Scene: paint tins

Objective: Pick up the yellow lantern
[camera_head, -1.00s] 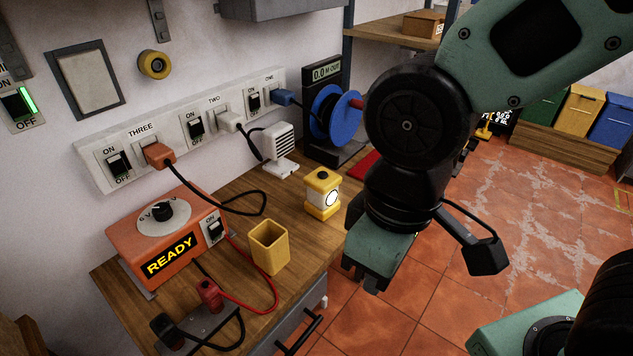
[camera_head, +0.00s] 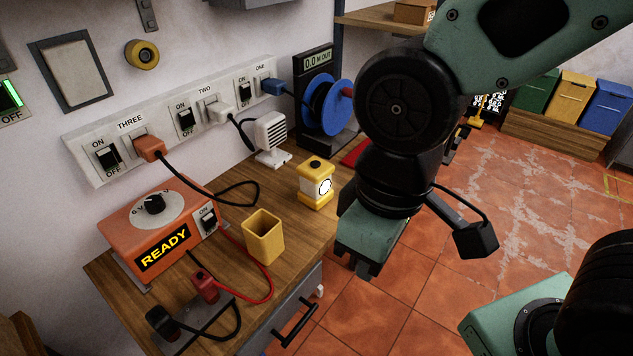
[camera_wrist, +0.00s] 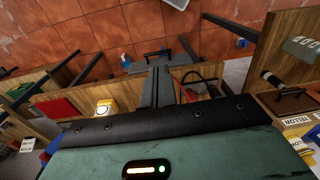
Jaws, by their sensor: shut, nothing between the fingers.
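The yellow lantern (camera_head: 316,187) stands upright on the wooden workbench (camera_head: 222,237) near its front edge. It has a yellow base and top, a pale middle with a round white face, and a dark knob. My gripper (camera_head: 354,266) hangs to the right of the lantern, over the floor beyond the bench edge, apart from it. In the wrist view my gripper's dark fingers (camera_wrist: 160,80) are together with nothing between them. A yellow and white thing left of the fingers there looks like the lantern (camera_wrist: 106,107), partly hidden by my gripper's body.
An open yellow cup (camera_head: 263,238) and an orange READY box (camera_head: 160,229) stand left of the lantern. Behind it are a white slatted device (camera_head: 271,136) and a blue reel (camera_head: 330,105). Cables cross the bench. Colored bins (camera_head: 571,99) stand far right; the tiled floor (camera_head: 420,290) is open.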

